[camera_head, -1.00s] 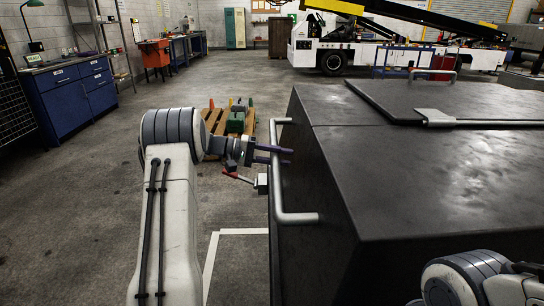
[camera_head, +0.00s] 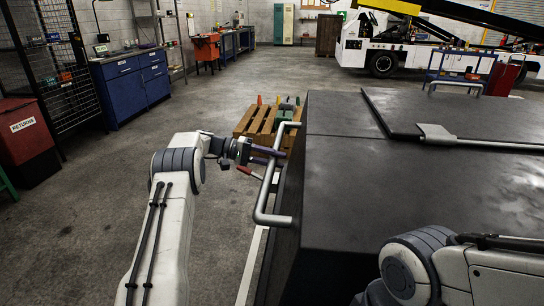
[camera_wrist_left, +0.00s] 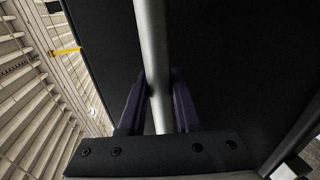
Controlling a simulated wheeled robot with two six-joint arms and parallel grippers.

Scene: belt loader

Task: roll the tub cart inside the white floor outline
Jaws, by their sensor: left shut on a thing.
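The tub cart (camera_head: 430,190) is a large dark box with a lidded top, filling the right half of the head view. A grey bar handle (camera_head: 262,200) stands out from its left side. My left gripper (camera_head: 275,158) is shut on this handle. In the left wrist view, its purple fingers (camera_wrist_left: 159,88) stand either side of the grey bar (camera_wrist_left: 150,35). A strip of the white floor outline (camera_head: 252,265) shows just left of the cart's lower side; the cart hides the rest. My right arm enters at the lower right, its gripper out of view.
A wooden pallet (camera_head: 262,125) with small items lies on the floor beyond the handle. A red returns bin (camera_head: 25,140) and a blue cabinet (camera_head: 130,88) stand at left. A white belt loader (camera_head: 400,45) stands at the back. The left floor is clear.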

